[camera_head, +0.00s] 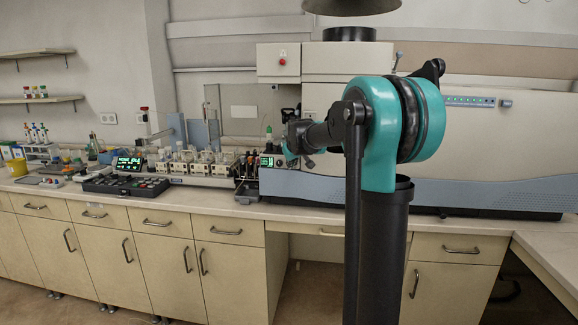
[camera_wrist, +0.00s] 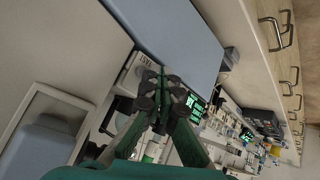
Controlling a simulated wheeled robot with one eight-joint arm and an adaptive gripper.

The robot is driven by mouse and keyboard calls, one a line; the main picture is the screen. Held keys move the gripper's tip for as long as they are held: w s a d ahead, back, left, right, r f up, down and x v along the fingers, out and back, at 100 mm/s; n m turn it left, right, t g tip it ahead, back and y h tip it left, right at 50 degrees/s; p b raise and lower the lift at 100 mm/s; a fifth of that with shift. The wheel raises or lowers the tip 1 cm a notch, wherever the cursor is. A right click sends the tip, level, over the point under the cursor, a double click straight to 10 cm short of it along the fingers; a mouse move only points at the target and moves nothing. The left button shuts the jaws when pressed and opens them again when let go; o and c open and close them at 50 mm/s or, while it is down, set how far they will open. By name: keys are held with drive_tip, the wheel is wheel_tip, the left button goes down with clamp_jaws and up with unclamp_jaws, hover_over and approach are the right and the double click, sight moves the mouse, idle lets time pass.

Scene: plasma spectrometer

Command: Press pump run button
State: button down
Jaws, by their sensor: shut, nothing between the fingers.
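The pump (camera_head: 245,185) is a dark unit on the bench with a lit green display (camera_head: 267,161) beside it. In the wrist view a green display (camera_wrist: 195,107) shows just right of my fingertips. No single run button can be made out; it is too small or hidden behind my gripper. My gripper (camera_wrist: 162,77) is shut and empty, its dark fingertips together in front of the instruments. In the head view the arm reaches left towards the display, and the fingertips are hard to make out there.
A large grey-white spectrometer (camera_head: 480,165) fills the right of the bench. An autosampler row (camera_head: 200,165), a black keypad box (camera_head: 125,184) and another green display (camera_head: 130,163) stand to the left. A red button (camera_head: 282,61) is on the upper housing. The bench's front strip is mostly clear.

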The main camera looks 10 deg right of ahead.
drive_tip(key=shift+w, duration=0.15)
idle(0.3)
drive_tip(key=shift+s+a, duration=0.15)
drive_tip(key=shift+s, duration=0.3)
drive_tip(key=s, duration=0.2)
drive_tip(key=s+a, duration=0.1)
drive_tip(key=s, duration=0.2)
drive_tip(key=shift+s+a, duration=0.35)
drive_tip(key=shift+a, duration=0.05)
idle(1.0)
